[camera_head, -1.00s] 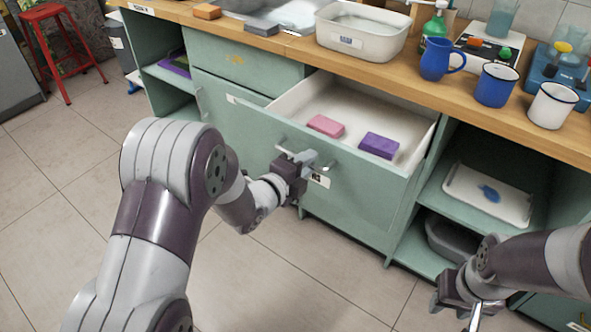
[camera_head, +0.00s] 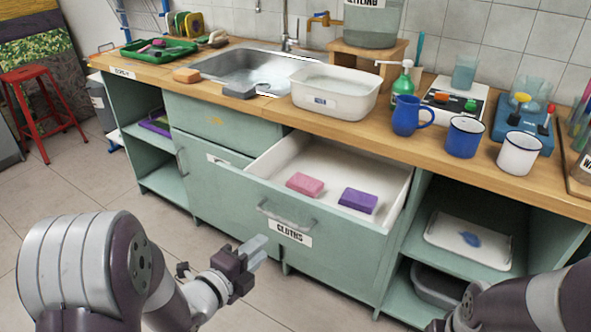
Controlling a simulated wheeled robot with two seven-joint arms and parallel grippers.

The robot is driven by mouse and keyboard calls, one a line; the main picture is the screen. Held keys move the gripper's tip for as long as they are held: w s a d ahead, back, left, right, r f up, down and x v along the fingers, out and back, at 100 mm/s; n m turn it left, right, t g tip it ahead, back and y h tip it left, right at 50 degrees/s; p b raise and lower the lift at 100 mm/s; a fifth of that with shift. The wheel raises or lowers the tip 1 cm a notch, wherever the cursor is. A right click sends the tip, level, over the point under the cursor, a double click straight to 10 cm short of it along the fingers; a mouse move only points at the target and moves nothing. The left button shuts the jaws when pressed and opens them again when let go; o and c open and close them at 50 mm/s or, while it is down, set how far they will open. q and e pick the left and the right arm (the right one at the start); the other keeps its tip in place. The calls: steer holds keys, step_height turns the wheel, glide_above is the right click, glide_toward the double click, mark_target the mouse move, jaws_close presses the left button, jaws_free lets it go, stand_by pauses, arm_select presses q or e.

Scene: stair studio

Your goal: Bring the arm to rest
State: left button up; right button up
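My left arm comes in from the lower left, and its gripper (camera_head: 258,250) is in front of the drawer, to the left of the drawer handle (camera_head: 284,214) and apart from it. Its two pale fingers lie close together in the picture, and I cannot tell whether there is a gap. I see nothing held in it. My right arm shows at the lower right corner, and its gripper is mostly cut off by the bottom edge.
A wooden counter (camera_head: 410,138) above holds a sink (camera_head: 245,68), a white basin (camera_head: 333,95), mugs and a green bottle. Open shelves at the right hold a white tray (camera_head: 468,240) and a grey tub (camera_head: 437,287). A red stool (camera_head: 45,110) stands far left.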

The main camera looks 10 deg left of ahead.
arm_select(q)
steer(key=s+a+f+n+g+y, duration=0.55)
steer(key=a+f+n, duration=0.2)
steer(key=n, duration=0.55)
steer(key=s+d+r+n+g, duration=0.1)
steer(key=s+d+n+g, duration=0.4)
steer(key=s+n+g, duration=0.4)
step_height(320, 180, up, 24)
steer(key=w+d+t+p, duration=0.1)
steer(key=w+d+p, duration=0.1)
steer(key=p, duration=2)
steer(key=shift+w+d+f, duration=0.15)
steer(key=shift+w+d, duration=0.1)
steer(key=shift+w, duration=0.05)
